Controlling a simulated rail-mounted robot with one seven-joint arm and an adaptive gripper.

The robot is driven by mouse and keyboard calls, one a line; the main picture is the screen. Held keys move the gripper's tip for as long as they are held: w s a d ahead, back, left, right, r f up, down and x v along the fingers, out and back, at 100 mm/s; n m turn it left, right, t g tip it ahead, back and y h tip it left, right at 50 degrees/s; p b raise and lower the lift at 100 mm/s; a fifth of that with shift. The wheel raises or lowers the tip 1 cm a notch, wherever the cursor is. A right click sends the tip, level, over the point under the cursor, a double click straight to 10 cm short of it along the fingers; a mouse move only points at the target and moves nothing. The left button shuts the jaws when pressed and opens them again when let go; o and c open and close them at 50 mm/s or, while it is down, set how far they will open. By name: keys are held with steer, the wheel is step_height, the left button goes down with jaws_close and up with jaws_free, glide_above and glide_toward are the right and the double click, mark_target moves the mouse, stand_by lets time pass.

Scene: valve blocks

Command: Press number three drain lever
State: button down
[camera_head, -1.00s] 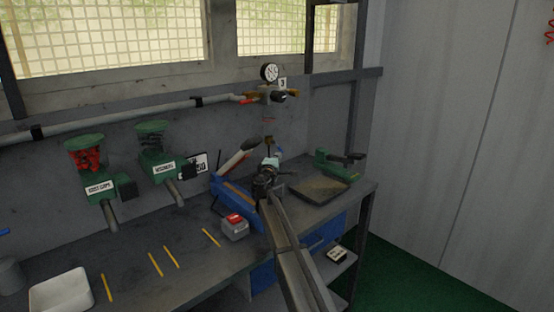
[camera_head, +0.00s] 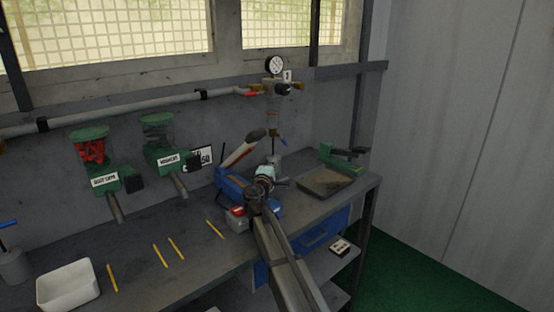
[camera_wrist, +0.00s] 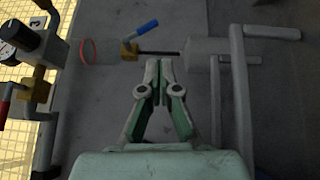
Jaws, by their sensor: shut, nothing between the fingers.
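The number three drain lever is a blue lever (camera_head: 283,141) on a brass drain valve under the clear bowl of the station tagged 3. It also shows in the wrist view, top centre, on its brass valve (camera_wrist: 129,50). A dark drain tube runs from the valve toward a pale grey cup (camera_wrist: 205,57). My gripper (camera_wrist: 159,68) is shut and empty. Its fingertips appear just beside the drain tube, near the valve and lever, in the wrist view; I cannot tell the depth gap. In the head view my gripper's fingertips are hard to make out.
A gauge (camera_head: 274,66), black knob (camera_head: 282,88) and red-handled valve (camera_head: 251,93) sit above the bowl. A blue stand with a tilted handle (camera_head: 241,149) is left of my arm. A shallow tray (camera_head: 325,182) lies right. Green dispensers (camera_head: 103,176) are farther left.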

steer(key=shift+s+a, duration=0.1)
steer(key=shift+s, duration=0.3)
